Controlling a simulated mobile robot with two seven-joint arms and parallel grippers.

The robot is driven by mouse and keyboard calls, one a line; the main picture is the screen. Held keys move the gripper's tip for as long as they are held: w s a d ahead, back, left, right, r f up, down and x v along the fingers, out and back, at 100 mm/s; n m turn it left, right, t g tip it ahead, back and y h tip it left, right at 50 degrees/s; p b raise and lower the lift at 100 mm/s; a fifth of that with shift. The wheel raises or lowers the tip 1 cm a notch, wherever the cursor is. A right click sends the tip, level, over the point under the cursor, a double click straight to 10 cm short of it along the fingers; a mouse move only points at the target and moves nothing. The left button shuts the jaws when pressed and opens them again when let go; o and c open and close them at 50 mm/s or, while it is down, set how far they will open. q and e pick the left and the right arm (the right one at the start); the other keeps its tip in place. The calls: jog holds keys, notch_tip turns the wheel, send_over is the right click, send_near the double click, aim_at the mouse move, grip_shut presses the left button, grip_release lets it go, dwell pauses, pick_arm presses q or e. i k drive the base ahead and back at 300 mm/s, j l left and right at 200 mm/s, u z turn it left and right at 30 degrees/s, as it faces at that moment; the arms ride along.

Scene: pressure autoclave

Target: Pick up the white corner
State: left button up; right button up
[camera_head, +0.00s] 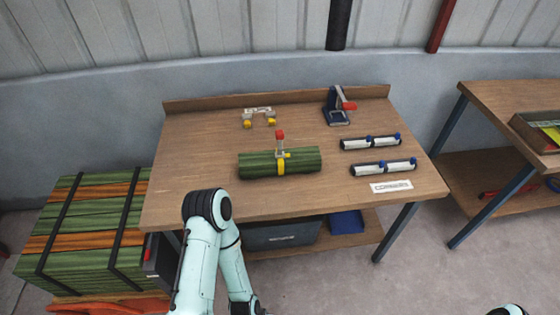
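Two long white pieces with black bands and blue ends lie on the right of the wooden table, a rear one (355,144) and a front one (368,170). They lie just behind a white label (391,186) that seems to read "CORNERS". They may be the white corners; I cannot tell which one is meant. My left arm comes in at the bottom, left of centre, and bends back down out of the picture, so its gripper is not seen. Only a small bit of my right arm shows at the bottom right edge; its gripper is not seen.
On the wooden table (190,165) lies a green bundle (255,164) with a yellow and red clamp. Behind are a white part with yellow feet (258,111) and a blue stand with red handle (338,107). Strapped green planks (85,230) stand left; another table (510,105) stands right.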

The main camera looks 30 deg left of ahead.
aim_at(373, 169)
jog(key=i+l, duration=0.5)
jog(key=l, duration=0.25)
jog(key=i+l+u, duration=0.1)
jog(key=i+l, duration=0.15)
jog(key=l, duration=0.1)
